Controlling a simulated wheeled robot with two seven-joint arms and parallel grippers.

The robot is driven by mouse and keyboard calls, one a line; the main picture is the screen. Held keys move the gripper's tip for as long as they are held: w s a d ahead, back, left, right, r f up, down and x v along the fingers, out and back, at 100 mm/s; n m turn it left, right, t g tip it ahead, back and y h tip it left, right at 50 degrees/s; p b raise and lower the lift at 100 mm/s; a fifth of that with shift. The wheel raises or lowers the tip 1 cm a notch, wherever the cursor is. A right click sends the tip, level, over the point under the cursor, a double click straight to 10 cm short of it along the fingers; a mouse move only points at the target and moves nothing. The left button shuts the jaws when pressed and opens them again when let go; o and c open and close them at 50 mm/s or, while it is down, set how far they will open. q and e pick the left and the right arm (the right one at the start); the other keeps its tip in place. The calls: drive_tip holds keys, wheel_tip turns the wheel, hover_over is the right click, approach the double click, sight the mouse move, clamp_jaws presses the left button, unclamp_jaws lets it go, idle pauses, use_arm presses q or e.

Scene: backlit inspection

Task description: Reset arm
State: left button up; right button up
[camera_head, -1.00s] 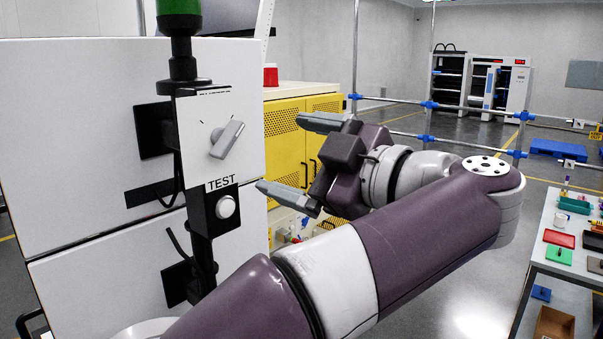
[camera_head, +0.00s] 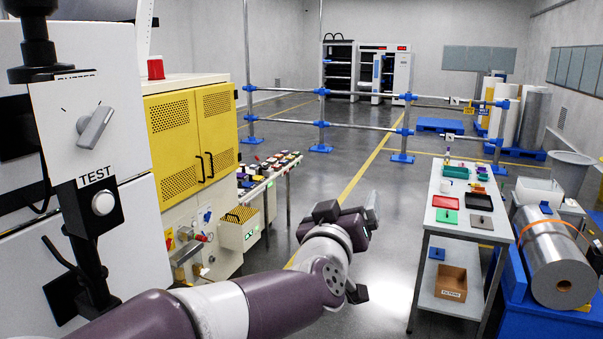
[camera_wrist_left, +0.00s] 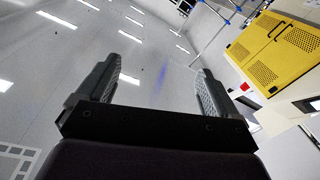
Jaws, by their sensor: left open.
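My left arm comes in from the bottom left of the head view. Its gripper (camera_head: 358,213) is raised in front of the open floor, clear of the machine and the table. In the left wrist view the two fingers of my left gripper (camera_wrist_left: 158,88) stand wide apart with nothing between them; beyond them are ceiling and wall. The test panel (camera_head: 88,125) with its grey rotary knob (camera_head: 95,128) and white round button (camera_head: 103,204) stands at the left, apart from the gripper. My right gripper is in neither view.
A yellow cabinet (camera_head: 190,135) stands behind the panel, with a bench of small parts (camera_head: 270,170) beside it. A white table (camera_head: 470,228) with trays and a cardboard box (camera_head: 451,282) is at the right, near a large grey roll (camera_head: 553,262). Floor between them is free.

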use_arm(q)
drive_tip(key=s+a+f+m+g+y+b, duration=0.15)
drive_tip(key=s+a+f+g, duration=0.3)
drive_tip(key=f, duration=0.85)
drive_tip(key=s+a+f+m+g+b, duration=0.1)
drive_tip(key=s+a+f+m+g, duration=0.3)
drive_tip(key=f, duration=0.9)
drive_tip(key=s+a+f+n+g+y+b, duration=0.4)
drive_tip(key=s+a+f+g, duration=0.3)
drive_tip(key=s+a+f, duration=0.8)
wheel_tip(320, 180, down, 2)
drive_tip(key=shift+a+f+b, duration=0.1)
drive_tip(key=shift+a+b, duration=0.45)
drive_tip(key=shift+a, duration=0.2)
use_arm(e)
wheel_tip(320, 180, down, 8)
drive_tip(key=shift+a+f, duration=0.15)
use_arm(q)
drive_tip(key=shift+w+n+g, duration=0.1)
drive_tip(key=shift+n+g, duration=0.15)
